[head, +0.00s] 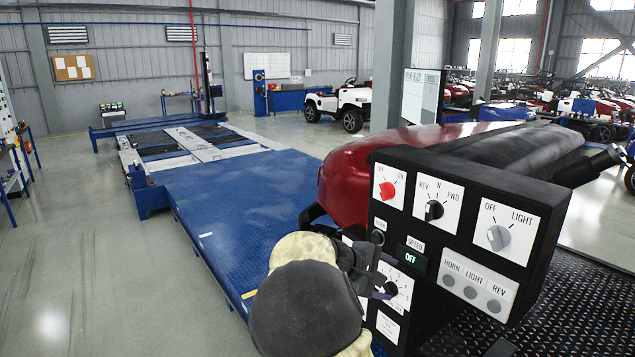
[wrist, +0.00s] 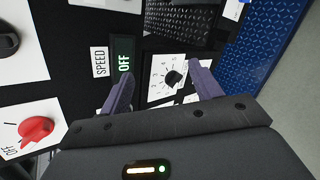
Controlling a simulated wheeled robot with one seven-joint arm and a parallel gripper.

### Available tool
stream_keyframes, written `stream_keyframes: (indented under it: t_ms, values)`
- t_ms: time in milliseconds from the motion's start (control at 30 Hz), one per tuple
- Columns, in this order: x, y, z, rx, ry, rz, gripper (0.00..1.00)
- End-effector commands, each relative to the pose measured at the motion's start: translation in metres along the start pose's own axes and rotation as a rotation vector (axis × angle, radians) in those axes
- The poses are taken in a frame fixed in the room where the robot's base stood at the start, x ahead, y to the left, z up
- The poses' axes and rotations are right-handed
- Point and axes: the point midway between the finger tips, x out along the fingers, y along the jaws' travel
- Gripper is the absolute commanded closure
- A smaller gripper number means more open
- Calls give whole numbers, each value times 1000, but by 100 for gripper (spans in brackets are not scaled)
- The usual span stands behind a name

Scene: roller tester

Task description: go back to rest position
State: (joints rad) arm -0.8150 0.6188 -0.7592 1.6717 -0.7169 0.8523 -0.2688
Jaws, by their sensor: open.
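My gripper (head: 374,275) is in front of the lower left of a black control panel (head: 528,217). In the wrist view my gripper (wrist: 162,85) is open, with its two dark fingers apart and nothing between them touching either one. A small black dial knob (wrist: 172,78) on a white numbered plate appears between the fingers, closer to the right one. The dial knob also shows in the head view (head: 391,288), partly behind the fingers. How far the fingertips are from the panel is hard to tell.
A red switch (head: 388,190), a black REV-N-FWD knob (head: 433,210) and a grey light knob (head: 498,237) sit on the panel. The speed display (head: 411,257) reads OFF. A red vehicle body (head: 345,178) stands behind. A blue platform (head: 235,205) lies left; the floor (head: 75,260) there is clear.

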Motion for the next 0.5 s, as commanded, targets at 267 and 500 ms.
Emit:
stream_keyframes:
  t_ms: [267,500]
  values:
    - [35,-109,56,320,135,-458,36]
    - [8,-180,96,628,204,-729,36]
